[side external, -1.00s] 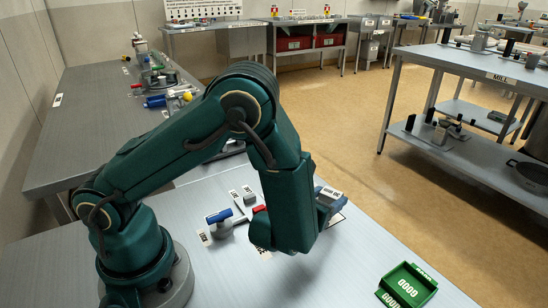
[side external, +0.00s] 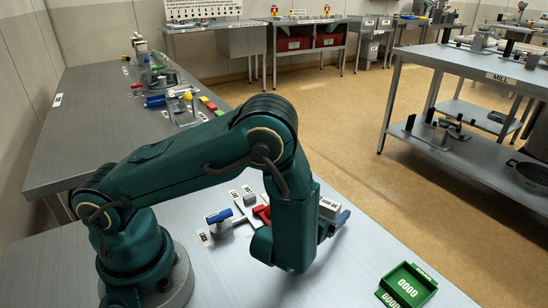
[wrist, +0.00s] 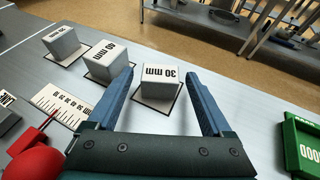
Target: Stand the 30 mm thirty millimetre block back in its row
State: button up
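The 30 mm block (wrist: 161,82), a pale grey block with a white labelled top, stands upright inside a dark-outlined square in the wrist view. It is at the right end of a row with the 40 mm block (wrist: 104,62) and another labelled block (wrist: 64,44), each on its own outline. My gripper (wrist: 160,75) is open, with one blue finger on each side of the 30 mm block and visible gaps between. In the side view my gripper (side external: 337,224) is partly hidden behind my arm, beside a labelled block top (side external: 329,207).
A ruler-marked card (wrist: 63,104) and a red knob (wrist: 32,163) lie at left in the wrist view. A green GOOD tray (side external: 406,287) stands on the bench at right. The bench between it and my gripper is clear.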

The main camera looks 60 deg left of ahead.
jog(key=shift+r, duration=0.1)
jog(key=shift+s+d+r, duration=0.15)
jog(key=shift+s, duration=0.05)
jog(key=v, duration=0.7)
